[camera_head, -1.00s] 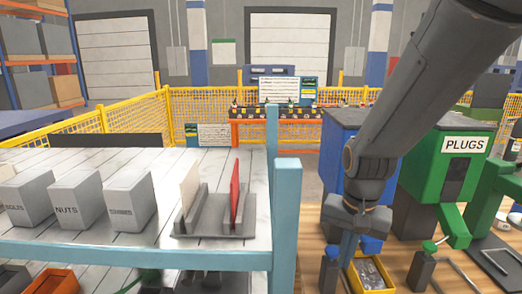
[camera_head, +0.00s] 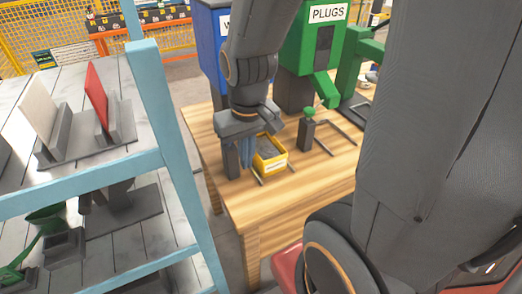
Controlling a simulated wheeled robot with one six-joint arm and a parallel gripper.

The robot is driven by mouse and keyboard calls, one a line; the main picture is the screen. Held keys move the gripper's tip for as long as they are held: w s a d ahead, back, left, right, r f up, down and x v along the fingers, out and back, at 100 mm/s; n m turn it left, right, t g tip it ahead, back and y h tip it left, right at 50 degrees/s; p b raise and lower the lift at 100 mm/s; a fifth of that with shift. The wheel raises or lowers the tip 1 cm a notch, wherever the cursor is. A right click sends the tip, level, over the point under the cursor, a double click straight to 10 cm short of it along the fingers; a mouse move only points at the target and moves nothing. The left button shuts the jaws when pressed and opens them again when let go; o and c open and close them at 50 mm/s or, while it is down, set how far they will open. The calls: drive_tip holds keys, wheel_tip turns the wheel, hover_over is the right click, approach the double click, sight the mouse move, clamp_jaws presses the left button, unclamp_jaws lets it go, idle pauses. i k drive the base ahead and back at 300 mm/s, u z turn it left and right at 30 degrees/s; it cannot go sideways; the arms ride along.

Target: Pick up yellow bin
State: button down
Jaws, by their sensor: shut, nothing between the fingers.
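The yellow bin (camera_head: 274,165) stands upright on the wooden table (camera_head: 285,200), with a pale label on its front and grey contents inside. My gripper (camera_head: 266,119) is above and slightly behind the bin in the picture, apart from its rim as far as I can tell. It is shut and empty. The bin's back left corner is partly hidden near the gripper and a blue part (camera_head: 248,151).
A blue dispenser (camera_head: 208,50) and a green "PLUGS" dispenser (camera_head: 300,55) stand behind. A light-blue rack post (camera_head: 165,130) and shelves are at left. My own arm covers much of the right side.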

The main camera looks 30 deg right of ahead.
sight(265, 152)
drive_tip(key=k, duration=0.5)
drive_tip(key=u, duration=1.7)
drive_tip(key=k, duration=0.9)
drive_tip(key=z, duration=1.15)
drive_tip(key=i, duration=1)
